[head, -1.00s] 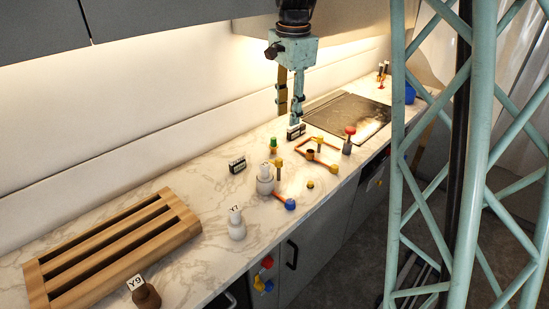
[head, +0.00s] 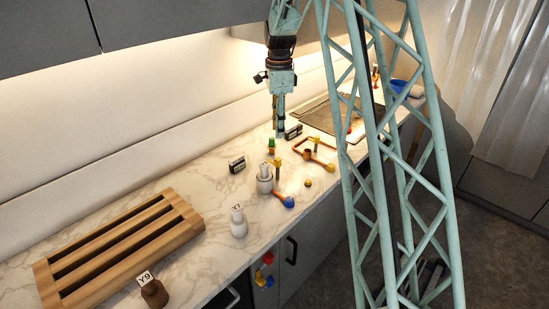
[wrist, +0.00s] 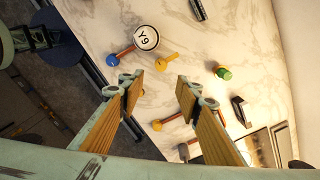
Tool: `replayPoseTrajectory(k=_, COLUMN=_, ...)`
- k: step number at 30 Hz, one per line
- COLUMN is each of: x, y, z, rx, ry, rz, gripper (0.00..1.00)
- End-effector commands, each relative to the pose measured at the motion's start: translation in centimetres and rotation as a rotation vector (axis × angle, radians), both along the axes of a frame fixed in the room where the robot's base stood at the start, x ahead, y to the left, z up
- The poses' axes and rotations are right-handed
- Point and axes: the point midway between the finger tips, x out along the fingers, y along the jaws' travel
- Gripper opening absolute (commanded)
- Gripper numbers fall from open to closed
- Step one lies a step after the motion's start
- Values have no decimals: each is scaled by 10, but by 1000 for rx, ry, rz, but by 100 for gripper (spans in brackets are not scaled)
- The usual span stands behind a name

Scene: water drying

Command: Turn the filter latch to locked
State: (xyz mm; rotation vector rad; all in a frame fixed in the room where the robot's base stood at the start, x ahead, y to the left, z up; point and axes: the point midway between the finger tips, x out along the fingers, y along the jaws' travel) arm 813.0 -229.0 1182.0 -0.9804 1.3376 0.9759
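A white, round, stepped canister (head: 264,185) stands on the marble counter. A red lever (head: 279,196) with a blue knob (head: 288,202) sticks out from its base toward the counter's front edge; it looks like the filter latch. In the wrist view, the canister's labelled white top (wrist: 146,38), the red lever (wrist: 124,51) and the blue knob (wrist: 112,60) lie beyond the left fingertip. My gripper (wrist: 158,88) is open and empty, its two fingers well apart. In the head view, my gripper (head: 279,132) hangs beyond the canister, apart from it. Whether the latch is locked cannot be told.
A yellow-topped peg (head: 277,167) stands close behind the canister. A white bottle (head: 238,225) and wooden rack (head: 120,245) stand nearer. Marble between rack and canister is mostly clear.

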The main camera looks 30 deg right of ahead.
Motion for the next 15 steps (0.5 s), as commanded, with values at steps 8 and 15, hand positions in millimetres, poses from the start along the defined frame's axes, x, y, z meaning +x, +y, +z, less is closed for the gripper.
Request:
replayPoseTrajectory(k=8, x=3, y=-3, z=-5, rx=1, ry=4, rz=-20, gripper=31)
replayPoseTrajectory(k=15, x=3, y=-3, z=-6, rx=1, ry=4, rz=-19, gripper=31)
